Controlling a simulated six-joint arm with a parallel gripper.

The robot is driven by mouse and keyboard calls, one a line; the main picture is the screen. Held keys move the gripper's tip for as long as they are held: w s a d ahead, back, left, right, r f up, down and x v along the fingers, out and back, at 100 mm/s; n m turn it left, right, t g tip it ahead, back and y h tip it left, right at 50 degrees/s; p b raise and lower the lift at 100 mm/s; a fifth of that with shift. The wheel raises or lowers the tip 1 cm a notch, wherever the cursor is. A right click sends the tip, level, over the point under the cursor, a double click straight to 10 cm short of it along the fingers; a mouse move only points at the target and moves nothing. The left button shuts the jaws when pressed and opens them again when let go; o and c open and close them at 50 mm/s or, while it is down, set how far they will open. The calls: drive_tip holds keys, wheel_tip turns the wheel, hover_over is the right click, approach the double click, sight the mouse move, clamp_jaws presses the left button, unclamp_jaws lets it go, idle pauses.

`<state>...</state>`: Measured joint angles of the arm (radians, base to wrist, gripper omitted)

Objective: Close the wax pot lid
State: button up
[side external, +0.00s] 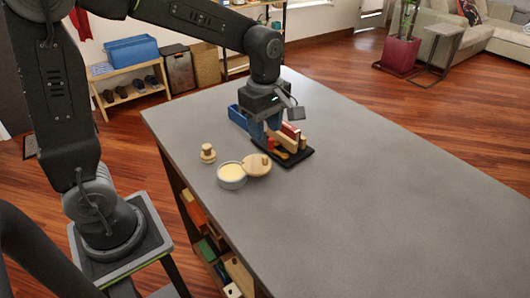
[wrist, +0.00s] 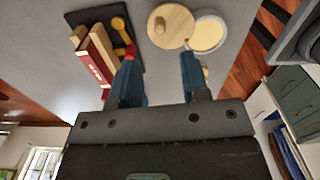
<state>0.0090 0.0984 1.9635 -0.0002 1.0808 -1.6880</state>
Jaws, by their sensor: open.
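The wax pot (side external: 232,182) is a small round grey pot filled with pale yellow wax, standing on the grey tabletop. Its round wooden lid (side external: 257,165) with a small knob lies off to one side, its edge meeting or slightly overlapping the rim; the wax is mostly uncovered. In the wrist view the lid (wrist: 178,20) is at the top centre, with the pot (wrist: 209,34) just right of it. My gripper (side external: 265,136) is open and empty, its blue fingers above the table behind the lid. In the wrist view the gripper (wrist: 159,62) has the lid beyond its fingertips.
A small wooden knobbed piece (side external: 208,154) stands left of the pot. The tabletop (side external: 370,190) to the right is clear.

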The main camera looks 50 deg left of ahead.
sight(265, 156)
wheel_tip(265, 156, down, 8)
drive_tip(key=shift+r, duration=0.1)
idle(0.4)
clamp_jaws()
